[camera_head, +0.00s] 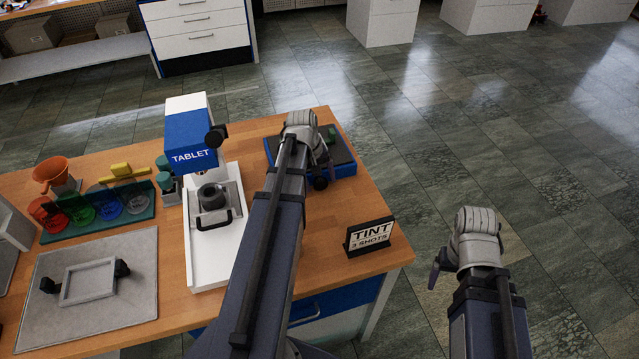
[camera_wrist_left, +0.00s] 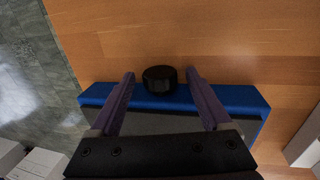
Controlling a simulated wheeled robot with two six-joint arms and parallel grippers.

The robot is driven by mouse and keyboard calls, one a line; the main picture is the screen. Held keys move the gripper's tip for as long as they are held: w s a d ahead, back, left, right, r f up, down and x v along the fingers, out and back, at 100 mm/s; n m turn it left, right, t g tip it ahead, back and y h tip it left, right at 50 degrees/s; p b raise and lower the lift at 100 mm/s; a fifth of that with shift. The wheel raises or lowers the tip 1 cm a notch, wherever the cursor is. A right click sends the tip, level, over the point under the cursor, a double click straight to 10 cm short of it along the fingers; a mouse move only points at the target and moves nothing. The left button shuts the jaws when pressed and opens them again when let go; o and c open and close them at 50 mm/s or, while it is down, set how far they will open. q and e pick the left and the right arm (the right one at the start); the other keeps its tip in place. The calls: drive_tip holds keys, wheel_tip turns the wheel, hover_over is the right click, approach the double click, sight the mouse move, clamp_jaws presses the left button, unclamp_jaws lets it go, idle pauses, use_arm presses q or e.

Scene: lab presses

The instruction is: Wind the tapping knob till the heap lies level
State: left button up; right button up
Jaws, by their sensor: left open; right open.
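A black knob (camera_head: 320,183) sits at the near edge of a blue-edged unit (camera_head: 346,169) with a dark top. In the left wrist view the round black knob (camera_wrist_left: 160,79) lies between the tips of my open left gripper (camera_wrist_left: 159,74), with a gap on each side. The blue edge (camera_wrist_left: 235,97) runs behind it. In the head view my left gripper (camera_head: 319,166) is over the unit and hides much of it. A small green patch (camera_head: 332,133) shows there; I cannot tell if it is the heap. My right gripper (camera_head: 438,267) is off the table, mostly hidden by its arm.
A white and blue TABLET press (camera_head: 190,150) stands left of my left arm. A TINT 3 SHOTS sign (camera_head: 369,236) stands at the table's right corner. Coloured dishes (camera_head: 80,206), an orange funnel (camera_head: 52,172) and a grey mat (camera_head: 130,300) are further left.

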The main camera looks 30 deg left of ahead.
use_arm(q)
clamp_jaws()
idle(0.6)
drive_tip(key=shift+d, duration=0.1)
drive_tip(key=shift+w+g+y, duration=0.2)
drive_tip(key=shift+g+y, duration=0.4)
drive_tip(key=shift+g, duration=0.1)
drive_tip(key=shift+w+d+g+y, duration=0.1)
drive_tip(key=shift+d+g+y, duration=0.05)
drive_tip(key=shift+g+y, duration=0.3)
drive_tip(key=shift+w+d+f+g+y+b, duration=0.15)
drive_tip(key=shift+g+y+b, duration=0.2)
drive_tip(key=shift+g+y, duration=0.35)
drive_tip(key=shift+g+y+b, duration=0.4)
drive_tip(key=shift+g+y, duration=0.05)
drive_tip(key=shift+g, duration=0.3)
